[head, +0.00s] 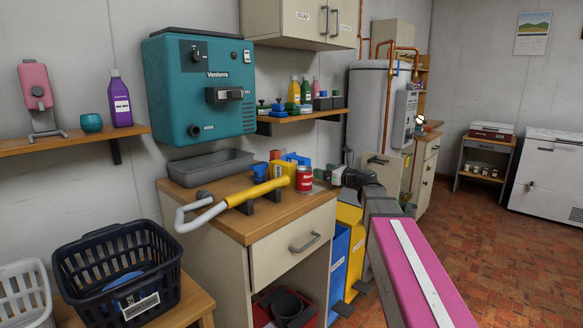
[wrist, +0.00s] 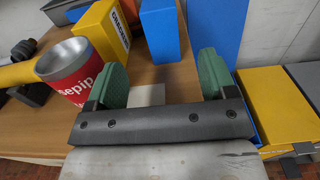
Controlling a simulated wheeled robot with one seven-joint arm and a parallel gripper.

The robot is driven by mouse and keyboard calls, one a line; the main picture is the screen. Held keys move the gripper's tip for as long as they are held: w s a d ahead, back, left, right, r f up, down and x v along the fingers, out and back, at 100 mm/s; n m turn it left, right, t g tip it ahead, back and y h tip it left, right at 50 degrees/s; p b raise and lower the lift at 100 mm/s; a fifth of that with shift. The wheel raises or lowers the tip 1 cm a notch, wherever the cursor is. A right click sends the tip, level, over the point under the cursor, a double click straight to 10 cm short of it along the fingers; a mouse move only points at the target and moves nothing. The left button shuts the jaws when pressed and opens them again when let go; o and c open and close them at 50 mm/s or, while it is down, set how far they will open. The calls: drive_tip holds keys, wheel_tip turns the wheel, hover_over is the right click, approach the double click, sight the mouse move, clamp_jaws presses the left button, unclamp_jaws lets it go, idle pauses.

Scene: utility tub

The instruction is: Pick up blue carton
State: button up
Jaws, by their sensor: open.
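The blue carton (wrist: 160,30) stands upright on the wooden counter, ahead of my gripper (wrist: 162,78) and between the lines of its two green fingers in the wrist view. A gap shows between the fingertips and the carton. In the head view the blue carton (head: 292,157) is partly hidden behind a yellow carton and a red can, and my gripper (head: 322,175) is at the counter's right end, with finger detail too small to make out.
The red can (wrist: 75,72) stands close beside the left finger, with the yellow carton (wrist: 100,36) behind it. A yellow pipe-like tool (head: 258,192) lies at the counter's front. A grey tray (head: 210,168) sits behind. Blue (head: 340,258) and yellow (head: 349,214) bins stand right of the cabinet.

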sight(302, 164)
drive_tip(key=x, duration=1.1)
drive_tip(key=shift+w+a, duration=0.1)
drive_tip(key=shift+w, duration=0.15)
drive_tip(key=c, duration=1)
